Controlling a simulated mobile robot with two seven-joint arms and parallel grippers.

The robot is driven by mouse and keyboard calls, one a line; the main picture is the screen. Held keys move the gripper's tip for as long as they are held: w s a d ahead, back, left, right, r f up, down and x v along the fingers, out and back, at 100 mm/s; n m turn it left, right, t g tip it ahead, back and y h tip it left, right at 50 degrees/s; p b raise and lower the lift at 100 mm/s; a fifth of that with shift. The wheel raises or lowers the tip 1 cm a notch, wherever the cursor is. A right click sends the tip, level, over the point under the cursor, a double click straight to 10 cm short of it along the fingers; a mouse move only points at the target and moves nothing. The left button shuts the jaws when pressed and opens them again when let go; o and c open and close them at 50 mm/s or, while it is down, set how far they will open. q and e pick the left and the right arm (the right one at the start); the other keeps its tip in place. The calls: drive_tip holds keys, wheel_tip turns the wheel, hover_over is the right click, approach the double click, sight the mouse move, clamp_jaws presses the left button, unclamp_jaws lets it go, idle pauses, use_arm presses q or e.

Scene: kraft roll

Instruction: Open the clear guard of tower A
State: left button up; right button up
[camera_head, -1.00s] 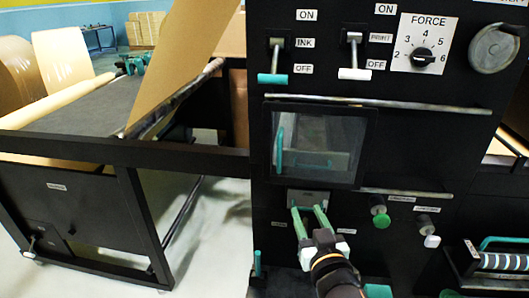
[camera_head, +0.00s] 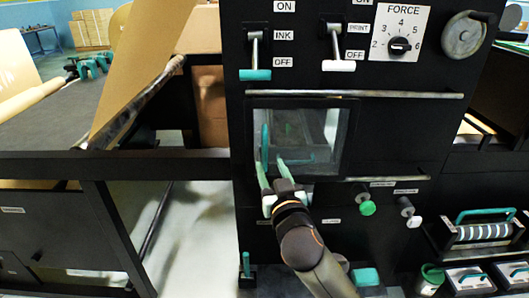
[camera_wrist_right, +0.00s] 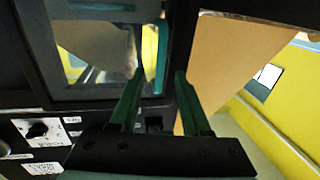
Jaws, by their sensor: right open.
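The clear guard (camera_head: 318,135) is a see-through pane in a black frame on the black machine front. It looks shut. An upright teal handle (camera_head: 265,138) is at its left side; it also shows in the right wrist view (camera_wrist_right: 162,55). My right gripper (camera_head: 271,161) is at the guard's lower left, with green fingers pointing up toward the handle. In the right wrist view my right gripper (camera_wrist_right: 160,75) is open, and the handle lies in line with the gap between its fingertips. I cannot tell whether they touch. My left gripper is not in view.
Above the guard are a metal rail (camera_head: 355,94), the ink lever (camera_head: 254,58), the print lever (camera_head: 337,48) and a force dial (camera_head: 398,46). A green knob (camera_head: 367,208) and a white knob (camera_head: 412,220) stick out at lower right. Open floor (camera_head: 200,225) shows at left.

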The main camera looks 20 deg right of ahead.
sight(266, 156)
drive_tip(key=w, duration=0.6)
drive_tip(key=shift+w+d, duration=0.25)
clamp_jaws()
idle(1.2)
